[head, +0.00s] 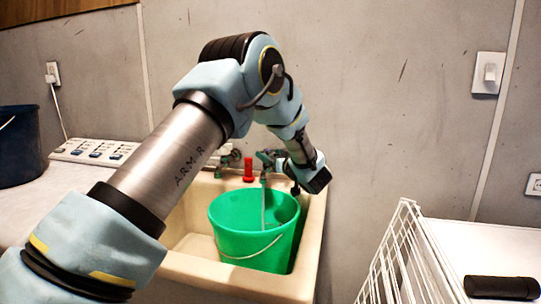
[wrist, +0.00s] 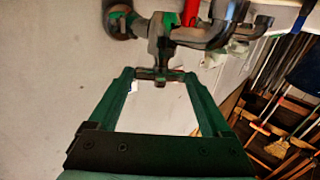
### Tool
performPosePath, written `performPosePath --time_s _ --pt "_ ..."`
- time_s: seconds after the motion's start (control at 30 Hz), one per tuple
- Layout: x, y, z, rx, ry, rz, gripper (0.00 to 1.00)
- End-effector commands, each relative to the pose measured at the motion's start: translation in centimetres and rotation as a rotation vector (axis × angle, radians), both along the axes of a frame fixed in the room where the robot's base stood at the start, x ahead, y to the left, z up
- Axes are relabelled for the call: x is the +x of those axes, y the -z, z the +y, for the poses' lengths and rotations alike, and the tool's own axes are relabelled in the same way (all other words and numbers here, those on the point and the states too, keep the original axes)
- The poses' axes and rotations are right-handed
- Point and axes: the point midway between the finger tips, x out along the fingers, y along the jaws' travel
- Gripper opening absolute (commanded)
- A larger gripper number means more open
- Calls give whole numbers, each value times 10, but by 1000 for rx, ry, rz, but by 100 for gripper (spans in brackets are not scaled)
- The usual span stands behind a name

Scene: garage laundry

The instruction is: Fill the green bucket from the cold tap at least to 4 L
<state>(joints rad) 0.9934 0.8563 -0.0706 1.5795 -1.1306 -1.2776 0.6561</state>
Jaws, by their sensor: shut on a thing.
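The green bucket (head: 240,244) stands upright in the beige sink (head: 185,262), with its white bail hanging down its front. A thin pale stream (head: 264,205) runs from the tap spout (head: 263,181) down into the bucket. The water level inside is not visible. My gripper (wrist: 158,74) reaches the tap from the right. Its two green fingers are shut on the small tap handle (wrist: 160,77) below the dark pipework. In the head view my gripper (head: 269,157) partly hides the handle. A red part (head: 248,170) stands beside it at the back of the sink.
A white wire rack (head: 405,255) stands right of the sink, beside a white surface with a dark cylinder (head: 501,287). A washing machine panel (head: 95,150) and dark blue bucket (head: 18,145) are at left. Brooms (wrist: 275,130) show at right in the wrist view.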

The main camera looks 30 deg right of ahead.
Motion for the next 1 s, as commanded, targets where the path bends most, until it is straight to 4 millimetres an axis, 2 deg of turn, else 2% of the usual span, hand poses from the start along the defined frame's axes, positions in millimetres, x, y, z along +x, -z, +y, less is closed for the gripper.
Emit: performPosePath --time_s 0.5,0.53,0.67,1.0 --pt "0 0 0 0 -23 -2 27" --pt "0 0 0 0 -22 -2 85" --pt "0 0 0 0 -22 -2 99" --pt "-6 0 -1 -1 -21 -1 100"
